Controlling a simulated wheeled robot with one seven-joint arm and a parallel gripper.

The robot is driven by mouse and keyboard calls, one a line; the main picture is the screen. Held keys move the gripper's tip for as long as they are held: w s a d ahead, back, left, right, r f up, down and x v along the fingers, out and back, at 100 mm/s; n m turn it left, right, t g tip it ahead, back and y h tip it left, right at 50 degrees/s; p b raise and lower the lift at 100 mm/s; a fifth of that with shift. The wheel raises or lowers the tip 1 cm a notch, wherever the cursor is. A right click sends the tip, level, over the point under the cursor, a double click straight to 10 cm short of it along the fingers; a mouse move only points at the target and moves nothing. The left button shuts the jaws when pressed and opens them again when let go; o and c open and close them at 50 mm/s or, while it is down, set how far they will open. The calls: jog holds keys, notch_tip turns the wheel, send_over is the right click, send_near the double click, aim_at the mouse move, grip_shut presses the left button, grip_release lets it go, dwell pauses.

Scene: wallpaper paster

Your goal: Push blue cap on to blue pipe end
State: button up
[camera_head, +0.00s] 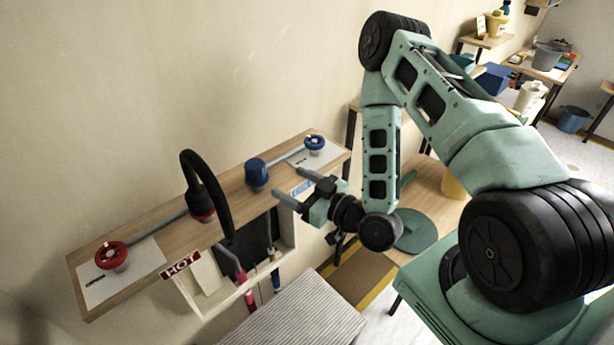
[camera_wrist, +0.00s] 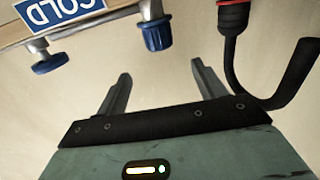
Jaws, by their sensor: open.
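The blue cap (camera_head: 257,173) stands above the wooden shelf, at the end of the grey pipe (camera_head: 288,155) running from the blue valve wheel (camera_head: 314,142). In the wrist view the ribbed blue cap (camera_wrist: 157,36) sits at the end of the silver pipe (camera_wrist: 151,9). How far the cap is seated cannot be told. My gripper (camera_head: 288,184) is open and empty, right of the cap and apart from it in the head view. In the wrist view my gripper's (camera_wrist: 160,72) fingers are spread, with the cap beyond them, roughly between their tips.
A black hose (camera_head: 215,190) with a red collar (camera_head: 201,206) arches up left of the cap. A red valve wheel (camera_head: 111,255) is at the shelf's left end. The HOT sign (camera_head: 181,264) and an open cabinet (camera_head: 205,315) are at the front. The wall (camera_head: 150,100) is behind.

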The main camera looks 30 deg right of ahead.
jog(key=shift+p+v, duration=0.7)
jog(key=shift+v, duration=0.9)
jog(key=shift+w+a, duration=0.1)
jog(key=w+d+r+n+g+h, duration=0.25)
jog(key=w+d+g+h, duration=0.2)
jog(key=g, duration=0.55)
jog(key=s+d+r+m+g+h, duration=0.15)
jog(key=s+r+m+g, duration=0.25)
jog(key=s+r+m, duration=0.5)
jog(key=s+a+f+n+g+b, duration=0.1)
jog(key=s+a+f+n+b, duration=0.3)
jog(key=s+a+b, duration=0.3)
jog(key=s+a+f+n+g+b, duration=0.1)
jog(key=s+a+f+n+b, duration=0.4)
jog(key=a, duration=0.6)
jog(key=shift+s+n+g+b, duration=0.3)
jog(key=shift+s+n+b, duration=0.15)
jog(key=shift+s+b, duration=0.8)
